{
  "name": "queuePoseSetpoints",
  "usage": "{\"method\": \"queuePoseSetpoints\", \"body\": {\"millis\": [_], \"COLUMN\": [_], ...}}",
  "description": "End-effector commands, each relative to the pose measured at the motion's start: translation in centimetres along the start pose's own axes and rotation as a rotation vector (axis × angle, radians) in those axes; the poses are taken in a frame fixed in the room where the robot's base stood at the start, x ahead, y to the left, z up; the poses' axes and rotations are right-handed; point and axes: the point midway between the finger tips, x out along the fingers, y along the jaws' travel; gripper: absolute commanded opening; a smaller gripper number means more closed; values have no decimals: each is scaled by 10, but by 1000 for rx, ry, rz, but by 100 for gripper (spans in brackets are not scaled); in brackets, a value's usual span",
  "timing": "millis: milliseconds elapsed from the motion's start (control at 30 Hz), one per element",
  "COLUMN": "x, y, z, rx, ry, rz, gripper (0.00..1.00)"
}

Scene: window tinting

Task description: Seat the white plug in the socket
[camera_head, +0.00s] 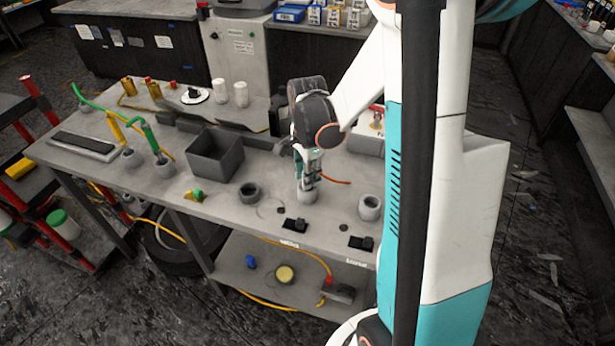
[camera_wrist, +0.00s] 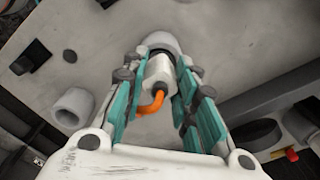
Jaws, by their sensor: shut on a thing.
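The white plug (camera_wrist: 158,72) with an orange cord is between the teal fingers of my gripper (camera_wrist: 164,62) in the wrist view. My gripper is shut on it. The grey round socket (camera_wrist: 163,40) is just beyond the plug's far end, with a dark gap of its opening showing. I cannot tell how far the plug's end is inside. In the head view my gripper (camera_head: 308,172) points down right above the socket (camera_head: 307,196) on the bench. The plug is mostly hidden there by the fingers, and its orange cord (camera_head: 335,181) sticks out to the right.
Other grey round holders stand on the bench (camera_head: 225,240): one to the right (camera_head: 370,207), and a dark one to the left (camera_head: 249,193). A grey open bin (camera_head: 214,155) is further left. Small black blocks lie near the front edge.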

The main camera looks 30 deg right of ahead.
Motion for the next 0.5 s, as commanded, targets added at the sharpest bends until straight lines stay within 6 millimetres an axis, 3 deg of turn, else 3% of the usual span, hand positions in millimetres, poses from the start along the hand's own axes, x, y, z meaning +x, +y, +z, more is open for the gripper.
{"method": "queuePoseSetpoints", "body": {"millis": [367, 400, 467, 500], "x": [5, 5, 4, 4], "y": [0, 0, 0, 0], "z": [0, 0, 0, 0], "rx": [0, 0, 0, 0], "ry": [0, 0, 0, 0], "rz": [0, 0, 0, 0], "gripper": [2, 31, 45, 47]}}
